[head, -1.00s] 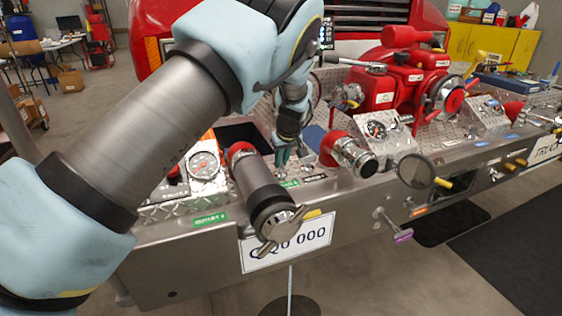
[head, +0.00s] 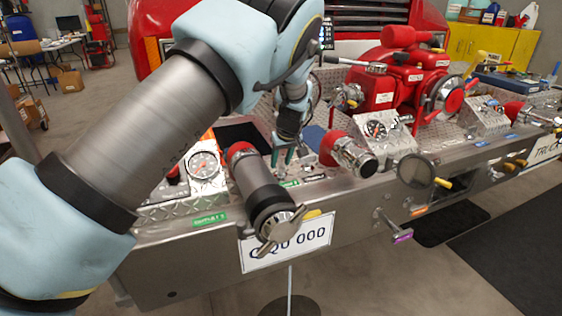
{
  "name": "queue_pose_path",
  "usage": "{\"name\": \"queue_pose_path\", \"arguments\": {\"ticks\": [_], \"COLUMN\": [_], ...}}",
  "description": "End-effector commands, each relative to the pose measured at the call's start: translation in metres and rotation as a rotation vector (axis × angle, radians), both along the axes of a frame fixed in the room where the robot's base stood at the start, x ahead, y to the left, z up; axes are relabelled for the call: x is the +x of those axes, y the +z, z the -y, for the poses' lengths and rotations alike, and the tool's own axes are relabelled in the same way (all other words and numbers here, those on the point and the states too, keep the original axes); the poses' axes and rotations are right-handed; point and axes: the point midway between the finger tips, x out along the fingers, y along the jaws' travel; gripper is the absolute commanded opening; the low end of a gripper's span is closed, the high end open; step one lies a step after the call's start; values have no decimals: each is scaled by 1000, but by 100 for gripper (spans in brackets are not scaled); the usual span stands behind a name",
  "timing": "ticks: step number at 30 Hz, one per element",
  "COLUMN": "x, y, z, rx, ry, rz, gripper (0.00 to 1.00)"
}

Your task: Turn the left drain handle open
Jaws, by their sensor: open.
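My gripper (head: 283,157) hangs fingers down over the bumper deck, behind the left capped pipe. Its two teal fingers stand apart with nothing seen between them. A green label (head: 290,183) is on the deck just below it. A yellow handle (head: 312,214) sticks out at the bumper's front, above the number plate (head: 288,246) and beside the capped pipe (head: 262,195), which partly hides it. I cannot tell for sure that this is the left drain handle. The gripper is apart from it, further back and higher.
A red-collared outlet (head: 350,155) stands right of my gripper, and a gauge (head: 203,164) stands left. A round flap (head: 416,170) and a purple-tipped pull (head: 402,236) project from the front. The red pump (head: 395,80) fills the back. Floor in front is free.

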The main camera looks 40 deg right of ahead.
Motion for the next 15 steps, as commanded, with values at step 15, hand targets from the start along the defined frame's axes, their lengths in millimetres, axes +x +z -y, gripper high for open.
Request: {"name": "queue_pose_path", "arguments": {"ticks": [15], "x": [-32], "y": [79], "z": [-10], "rx": [-4], "ry": [-2], "rz": [1], "gripper": [45]}}
